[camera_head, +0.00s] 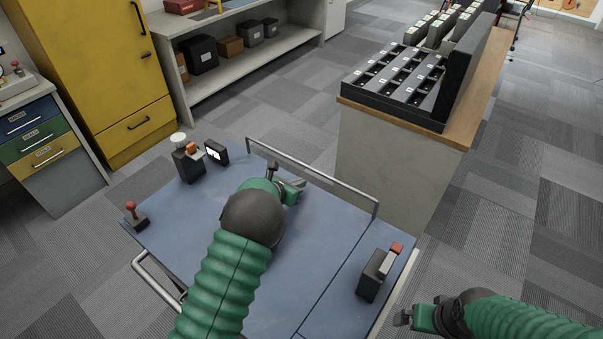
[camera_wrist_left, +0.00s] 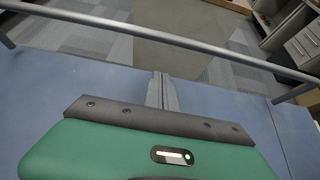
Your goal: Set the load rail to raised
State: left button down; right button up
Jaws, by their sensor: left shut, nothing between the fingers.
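The load rail (camera_head: 310,175) is a grey metal bar along the far edge of the blue deck (camera_head: 205,225). It stands on end posts above the deck. In the left wrist view the rail (camera_wrist_left: 190,38) crosses the top, with a post at each side. My left gripper (camera_head: 298,186) is shut and empty, just on the near side of the rail; its fingers (camera_wrist_left: 161,78) point toward the bar with a visible gap in the wrist view. My right gripper (camera_head: 403,318) is off the deck's right side, and its finger opening is unclear.
The deck carries a red-knobbed lever (camera_head: 132,214), a small dark display (camera_head: 216,152), a white-topped control (camera_head: 179,140) and a red-tipped switch (camera_head: 378,268). A counter with a black slotted tray (camera_head: 395,85) stands beyond the rail. A yellow cabinet (camera_head: 90,60) stands at left.

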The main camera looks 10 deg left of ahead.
pick_arm(q)
jog(key=r, duration=0.1)
jog(key=w+r+p, duration=0.1)
jog(key=r, duration=0.1)
jog(key=shift+w+d+r, duration=0.1)
jog(key=shift+d+r, duration=0.05)
jog(key=shift+d, duration=0.05)
jog(key=shift+r, duration=0.25)
jog(key=shift+f, duration=0.1)
notch_tip(320, 180, up, 9)
jog(key=p, duration=0.4)
